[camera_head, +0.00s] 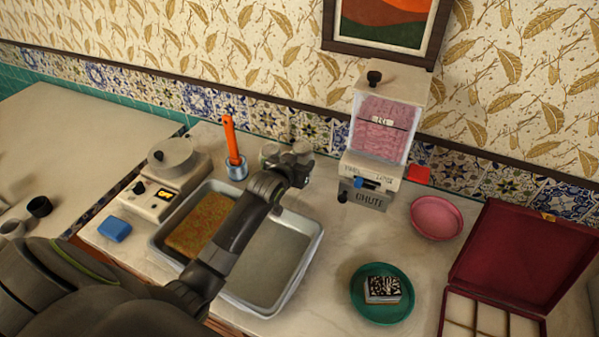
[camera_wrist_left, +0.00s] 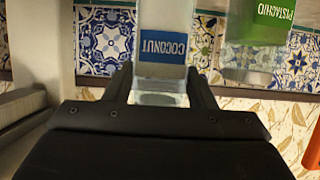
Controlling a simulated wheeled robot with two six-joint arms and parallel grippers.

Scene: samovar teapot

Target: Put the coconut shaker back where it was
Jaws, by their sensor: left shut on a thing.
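The coconut shaker (camera_wrist_left: 163,20) is a clear container with a blue COCONUT label in the left wrist view. My left gripper (camera_wrist_left: 160,82) is shut on it, with one finger on each side. In the head view my left gripper (camera_head: 299,172) is at the back of the counter, near the tiled wall, and largely hides the shaker. A green pistachio shaker (camera_wrist_left: 255,35) stands beside the coconut shaker, apart from the fingers. Whether the coconut shaker's base touches the counter cannot be told. My right gripper is not in view.
A dispenser marked CHUTE (camera_head: 385,130) stands right of the gripper. An orange-handled tool in a cup (camera_head: 236,170) is to its left. A metal tray (camera_head: 312,250) with a brown slab (camera_head: 195,225) lies under my arm. A scale (camera_head: 165,185) is further left.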

